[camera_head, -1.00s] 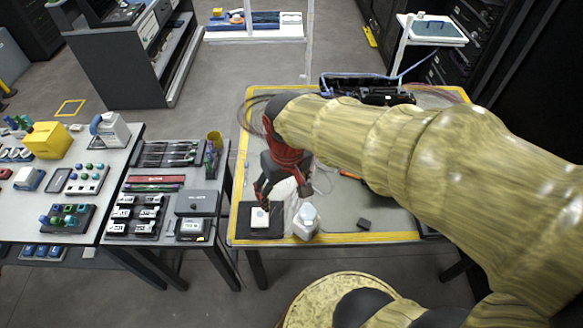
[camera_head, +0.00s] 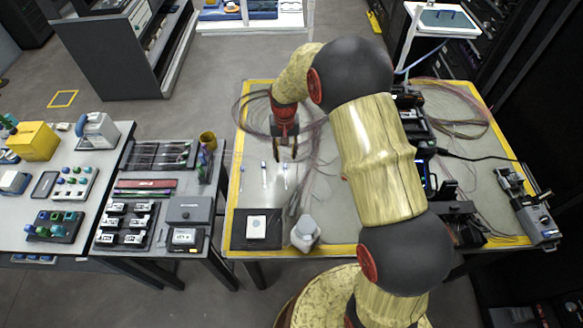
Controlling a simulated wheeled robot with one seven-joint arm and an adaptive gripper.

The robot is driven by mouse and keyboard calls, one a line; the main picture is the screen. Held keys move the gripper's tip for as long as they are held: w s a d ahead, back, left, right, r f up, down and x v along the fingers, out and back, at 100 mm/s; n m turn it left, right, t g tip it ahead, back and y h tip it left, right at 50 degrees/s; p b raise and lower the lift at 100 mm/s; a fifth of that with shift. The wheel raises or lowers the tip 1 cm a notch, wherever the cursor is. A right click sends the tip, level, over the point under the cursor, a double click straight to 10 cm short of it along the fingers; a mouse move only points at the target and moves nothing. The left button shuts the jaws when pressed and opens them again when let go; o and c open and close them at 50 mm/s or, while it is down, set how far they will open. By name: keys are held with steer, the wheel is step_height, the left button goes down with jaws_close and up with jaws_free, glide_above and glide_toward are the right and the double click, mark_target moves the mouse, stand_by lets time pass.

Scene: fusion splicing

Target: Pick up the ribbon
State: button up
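My gripper (camera_head: 285,154) points down over the back left of the yellow-edged table. Its two dark fingers look apart, with nothing seen between them. Thin coiled fibre (camera_head: 247,112) lies around and behind it, and strands run forward from the coil on the right side of the gripper. I cannot tell which strand is the ribbon. Two slim white and blue pieces (camera_head: 264,174) lie just in front of the fingers, with another (camera_head: 242,178) to the left. Whether the fingers touch any fibre is too small to tell.
A black mat (camera_head: 238,232) with a white block (camera_head: 257,227) lies at the table's front left, beside a whitish bottle (camera_head: 305,232). Dark devices (camera_head: 463,220) stand on the right, partly behind my arm. A tray table (camera_head: 218,178) stands to the left.

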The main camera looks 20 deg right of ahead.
mark_target(285, 168)
step_height(285, 168, down, 8)
steer(key=shift+a+b, duration=0.1)
steer(key=shift+b, duration=0.95)
steer(key=shift+r, duration=0.1)
steer(key=c, duration=0.3)
jaws_close()
